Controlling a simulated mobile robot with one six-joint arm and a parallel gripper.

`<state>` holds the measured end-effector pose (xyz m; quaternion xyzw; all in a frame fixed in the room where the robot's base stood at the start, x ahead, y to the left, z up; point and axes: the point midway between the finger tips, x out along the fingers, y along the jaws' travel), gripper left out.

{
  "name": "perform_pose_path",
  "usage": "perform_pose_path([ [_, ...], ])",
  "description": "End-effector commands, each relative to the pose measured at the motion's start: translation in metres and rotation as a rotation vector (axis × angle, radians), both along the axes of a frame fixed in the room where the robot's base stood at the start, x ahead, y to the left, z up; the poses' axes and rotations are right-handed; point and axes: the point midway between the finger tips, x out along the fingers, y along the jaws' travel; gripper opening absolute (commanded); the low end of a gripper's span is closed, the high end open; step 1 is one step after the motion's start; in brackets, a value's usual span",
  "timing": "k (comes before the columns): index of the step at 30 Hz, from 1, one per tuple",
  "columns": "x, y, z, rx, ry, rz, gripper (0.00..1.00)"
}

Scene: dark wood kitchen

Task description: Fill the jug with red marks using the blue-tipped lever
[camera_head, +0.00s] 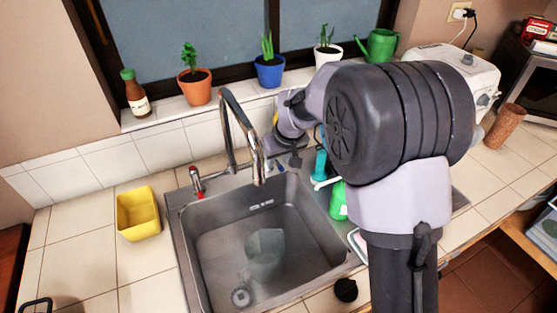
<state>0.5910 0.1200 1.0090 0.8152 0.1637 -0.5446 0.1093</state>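A translucent grey-green jug (265,254) stands in the sink basin, below and slightly right of the tap spout. I cannot make out red marks on it at this size. The chrome tap (234,135) arches over the basin, and no water stream shows. A red-tipped lever (196,180) is at the left of the tap. The blue-tipped lever is not clearly visible; my arm covers much of the area right of the tap. My gripper (284,160) is just right of the spout, behind the basin, pointing down. Its fingers are small and dark, and their opening is unclear.
A yellow container (138,213) stands left of the sink (205,255). A green bottle (338,201) and a teal item (320,163) are at the sink's right, near my arm. Potted plants and a sauce bottle (135,93) line the sill. The left counter front is mostly clear.

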Motion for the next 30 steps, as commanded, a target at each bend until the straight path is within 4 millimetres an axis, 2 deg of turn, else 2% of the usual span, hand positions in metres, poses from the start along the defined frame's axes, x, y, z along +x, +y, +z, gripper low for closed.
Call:
perform_pose_path([
  [3, 0.0000, -0.0001, 0.0004, 0.000, 0.000, 0.000, 0.33],
  [8, -0.0001, -0.0001, 0.0005, 0.000, 0.000, 0.000, 0.01],
  [30, -0.0002, -0.0002, 0.0006, 0.000, 0.000, 0.000, 0.00],
])
